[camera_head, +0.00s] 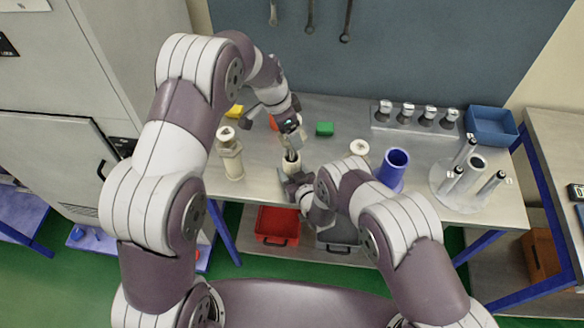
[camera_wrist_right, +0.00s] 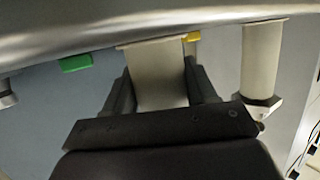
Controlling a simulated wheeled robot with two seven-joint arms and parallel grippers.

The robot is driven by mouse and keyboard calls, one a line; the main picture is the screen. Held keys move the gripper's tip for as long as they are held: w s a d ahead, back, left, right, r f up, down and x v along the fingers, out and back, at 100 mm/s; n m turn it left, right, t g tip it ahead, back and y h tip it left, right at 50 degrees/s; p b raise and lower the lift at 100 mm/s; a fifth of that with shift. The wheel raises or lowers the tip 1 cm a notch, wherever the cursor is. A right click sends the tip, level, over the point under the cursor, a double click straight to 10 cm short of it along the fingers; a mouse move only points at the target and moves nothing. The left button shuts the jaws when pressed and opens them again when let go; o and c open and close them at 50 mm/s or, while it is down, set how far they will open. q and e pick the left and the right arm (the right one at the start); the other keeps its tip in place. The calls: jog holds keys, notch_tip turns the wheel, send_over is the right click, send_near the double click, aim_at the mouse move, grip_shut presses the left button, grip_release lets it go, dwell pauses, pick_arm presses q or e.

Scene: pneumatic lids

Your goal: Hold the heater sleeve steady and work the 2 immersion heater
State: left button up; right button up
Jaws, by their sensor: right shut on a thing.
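My right gripper (camera_head: 292,178) is shut on a cream cylindrical sleeve (camera_head: 288,166) near the front edge of the bench. In the right wrist view the sleeve (camera_wrist_right: 158,78) stands between both fingers (camera_wrist_right: 160,92). My left gripper (camera_head: 291,150) points down at the sleeve's top from above. Its fingers are small here, and I cannot tell whether they are open or hold a heater.
A cream fitting (camera_head: 231,160) stands left of the sleeve, and another cream top (camera_head: 359,147) shows to the right. A red bin (camera_head: 277,225) sits below.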

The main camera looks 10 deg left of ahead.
pick_arm(q)
jog(key=shift+r, duration=2.4)
pick_arm(e)
jog(key=shift+s+f, duration=0.1)
pick_arm(q)
jog(key=shift+r, duration=2.5)
pick_arm(e)
jog(key=o, duration=1)
pick_arm(q)
jog(key=shift+w, duration=0.1)
pick_arm(e)
jog(key=shift+o, duration=0.3)
